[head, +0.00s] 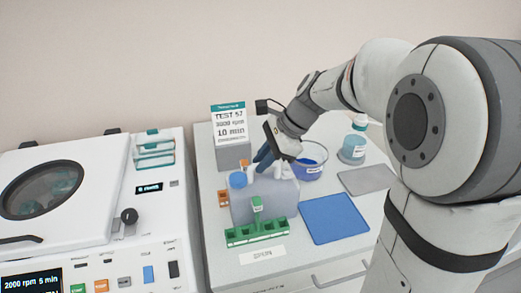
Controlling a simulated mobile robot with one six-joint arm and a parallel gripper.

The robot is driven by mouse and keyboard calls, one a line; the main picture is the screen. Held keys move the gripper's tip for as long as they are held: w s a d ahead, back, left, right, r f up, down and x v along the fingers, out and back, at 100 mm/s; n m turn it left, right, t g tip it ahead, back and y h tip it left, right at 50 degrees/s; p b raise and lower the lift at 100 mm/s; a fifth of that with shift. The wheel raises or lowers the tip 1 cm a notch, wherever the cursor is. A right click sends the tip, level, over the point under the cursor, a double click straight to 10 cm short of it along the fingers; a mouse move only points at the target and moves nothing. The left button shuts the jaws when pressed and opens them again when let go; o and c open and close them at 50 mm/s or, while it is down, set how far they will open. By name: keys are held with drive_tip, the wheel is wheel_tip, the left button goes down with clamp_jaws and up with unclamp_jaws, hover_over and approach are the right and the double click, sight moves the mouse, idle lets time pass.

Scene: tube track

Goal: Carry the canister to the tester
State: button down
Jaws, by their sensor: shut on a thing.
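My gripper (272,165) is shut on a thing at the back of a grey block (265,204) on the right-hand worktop. The jaws and the block's edge hide most of what is held, and I cannot make out its shape. No label marks a canister. A jar with a teal lid (354,148) stands apart, to the right of my gripper. No label marks a tester. A white machine with a round window (42,190) and a "2000 rpm 5 min" display (32,281) stands at the left.
A green rack (257,233) stands in front of the block, and a blue-topped thing (238,180) is at its left. A test sign (229,122) stands behind.

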drive_tip(key=shift+f, duration=0.65)
drive_tip(key=c, duration=1.4)
unclamp_jaws()
